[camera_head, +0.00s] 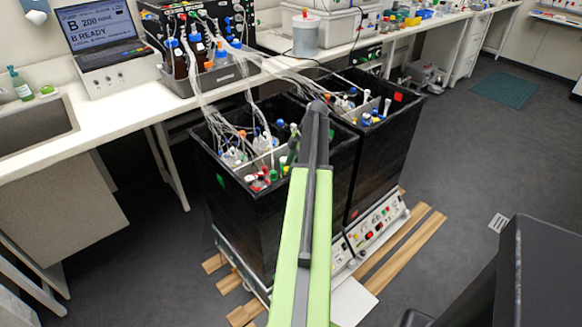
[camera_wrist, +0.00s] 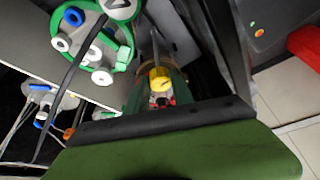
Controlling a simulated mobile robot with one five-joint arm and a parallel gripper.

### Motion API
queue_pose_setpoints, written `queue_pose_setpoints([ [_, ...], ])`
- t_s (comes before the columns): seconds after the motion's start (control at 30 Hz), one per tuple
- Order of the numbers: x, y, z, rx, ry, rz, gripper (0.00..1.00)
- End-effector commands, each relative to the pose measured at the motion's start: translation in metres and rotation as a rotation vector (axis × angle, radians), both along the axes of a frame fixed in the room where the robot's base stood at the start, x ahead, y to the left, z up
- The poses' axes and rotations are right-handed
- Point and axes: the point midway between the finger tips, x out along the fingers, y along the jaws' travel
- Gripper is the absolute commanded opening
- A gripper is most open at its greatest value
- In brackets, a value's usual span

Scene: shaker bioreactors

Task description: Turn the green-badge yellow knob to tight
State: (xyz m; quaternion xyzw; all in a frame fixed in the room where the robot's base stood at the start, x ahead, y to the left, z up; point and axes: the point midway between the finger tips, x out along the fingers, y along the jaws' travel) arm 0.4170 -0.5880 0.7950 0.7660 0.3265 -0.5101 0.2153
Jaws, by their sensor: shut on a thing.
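The yellow knob (camera_wrist: 160,76) shows in the middle of the wrist view, with small red parts just below it. My gripper (camera_wrist: 158,88) is shut around it; its lower part is partly hidden by the dark bar and green body in front. In the head view my arm reaches over the left black box (camera_head: 240,208), which bears a green badge (camera_head: 221,181). The arm hides my fingertips and the yellow knob there. I cannot tell the knob's turn angle.
A green-rimmed vessel top (camera_wrist: 118,62) with white and blue ports lies close at left in the wrist view, with a dark tube across it. The right black box (camera_head: 385,150) bears a red badge (camera_head: 397,97). Clear tubes (camera_head: 212,105) run to the bench (camera_head: 95,130).

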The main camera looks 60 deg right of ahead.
Motion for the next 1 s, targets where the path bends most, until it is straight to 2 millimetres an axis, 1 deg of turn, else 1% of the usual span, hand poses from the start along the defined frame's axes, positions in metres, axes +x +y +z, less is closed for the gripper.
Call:
queue_pose_setpoints([
  [0.17, -0.001, 0.003, -0.001, -0.007, 0.003, -0.02, 0.0],
  [0.37, -0.002, 0.005, -0.001, -0.006, 0.004, -0.103, 0.0],
  [0.57, -0.002, 0.007, -0.001, -0.005, 0.003, -0.26, 0.0],
  [1.0, -0.003, 0.01, -0.001, -0.005, 0.004, -0.677, 0.0],
])
